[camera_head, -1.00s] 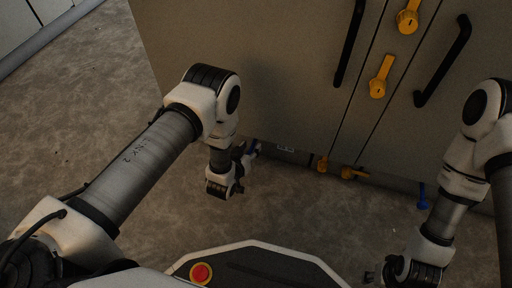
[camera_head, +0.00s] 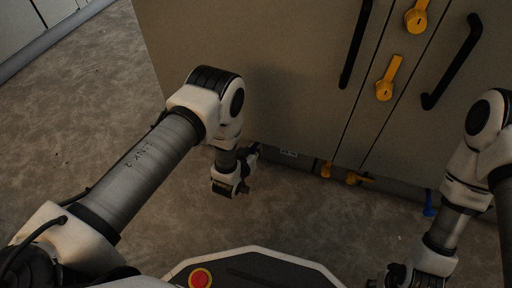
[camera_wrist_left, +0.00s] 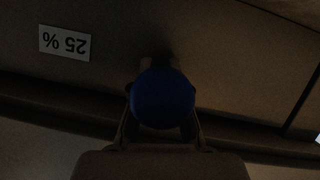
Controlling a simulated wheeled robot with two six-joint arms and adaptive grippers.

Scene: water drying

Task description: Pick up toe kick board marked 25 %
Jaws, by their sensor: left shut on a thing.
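The toe kick board (camera_wrist_left: 110,55) carries a white label reading 25 % (camera_wrist_left: 64,43), upside down in the left wrist view. In the head view the label (camera_head: 288,153) is small, low under the grey cabinet. My left gripper (camera_head: 251,153) is at the board, left of the label. In the left wrist view my left gripper (camera_wrist_left: 162,128) is shut on a round blue handle (camera_wrist_left: 163,97) at the board's face; its fingers sit on both sides. The handle is hidden in the head view. My right gripper (camera_head: 378,283) is partly cut off at the bottom edge, and its fingers are unclear.
A grey cabinet (camera_head: 270,70) with black bar handles (camera_head: 356,45) and yellow latches (camera_head: 387,78) stands ahead. Lower yellow latches (camera_head: 352,178) and another blue handle (camera_head: 430,205) are to the right. Open grey floor (camera_head: 80,130) lies to the left.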

